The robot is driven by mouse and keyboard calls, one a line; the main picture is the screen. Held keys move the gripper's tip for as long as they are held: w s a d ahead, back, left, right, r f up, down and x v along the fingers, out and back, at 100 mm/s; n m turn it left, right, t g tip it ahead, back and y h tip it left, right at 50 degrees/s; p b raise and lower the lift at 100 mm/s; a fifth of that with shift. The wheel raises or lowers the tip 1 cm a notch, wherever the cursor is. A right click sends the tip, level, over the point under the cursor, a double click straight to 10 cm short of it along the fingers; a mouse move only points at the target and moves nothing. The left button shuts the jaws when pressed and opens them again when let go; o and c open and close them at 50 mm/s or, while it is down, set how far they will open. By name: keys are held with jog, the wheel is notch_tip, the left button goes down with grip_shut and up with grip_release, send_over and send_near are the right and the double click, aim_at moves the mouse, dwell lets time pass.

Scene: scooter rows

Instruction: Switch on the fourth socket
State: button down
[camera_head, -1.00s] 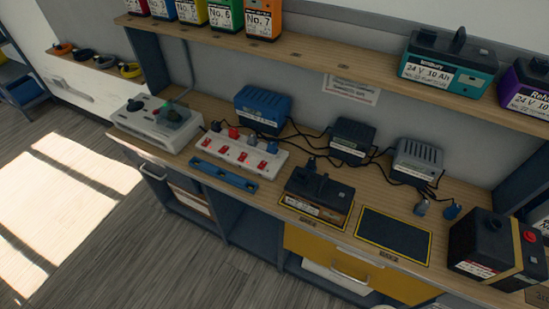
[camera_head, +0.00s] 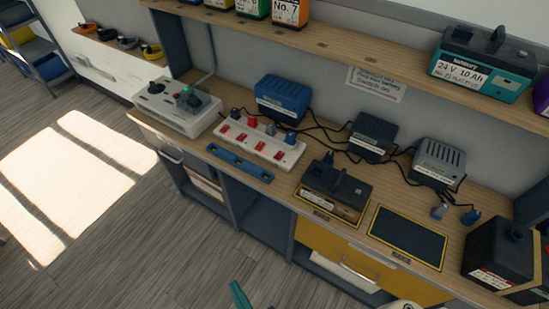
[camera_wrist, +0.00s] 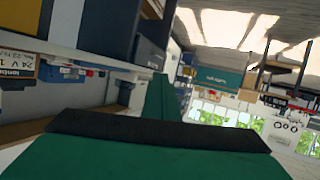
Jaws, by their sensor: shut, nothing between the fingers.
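The white power strip (camera_head: 246,145) lies on the wooden bench, with a row of red switches along its front. Plugs stand in its sockets, including a red plug (camera_head: 252,122) and a blue plug (camera_head: 291,138) at the right end. The rightmost red switch (camera_head: 280,156) is in front of the blue plug; its position is too small to tell. My gripper is shut and empty; its green, black-edged end fills the lower wrist view (camera_wrist: 160,128). A green tip of it (camera_head: 240,296) shows at the bottom of the head view, well below and apart from the strip.
A blue tray (camera_head: 239,163) lies before the strip. A grey device with knobs (camera_head: 176,108) stands left, a blue charger (camera_head: 284,99) behind. A black battery (camera_head: 335,188), dark chargers and cables are at right. A shelf (camera_head: 330,47) overhangs the bench. The floor in front is clear.

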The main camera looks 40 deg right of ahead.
jog(key=w+d+m+g+h, duration=0.1)
jog(key=w+d+m+h, duration=0.15)
jog(key=w+d, duration=0.55)
jog(key=w+d+m+g+h, duration=0.2)
jog(key=w+d+h, duration=0.25)
jog(key=w, duration=0.55)
jog(key=w+d+r+m+g+h, duration=0.2)
jog(key=w+d+r+m+g, duration=0.1)
jog(key=d+r, duration=0.3)
jog(key=w+d+r+m+g+h, duration=0.2)
jog(key=w+d+r+m+g, duration=0.1)
jog(key=d+r+m, duration=0.2)
notch_tip(320, 180, up, 2)
jog(key=shift+w+d+r+m+h, duration=0.1)
jog(key=shift+w+d+m+h, duration=0.25)
jog(key=shift+m, duration=0.4)
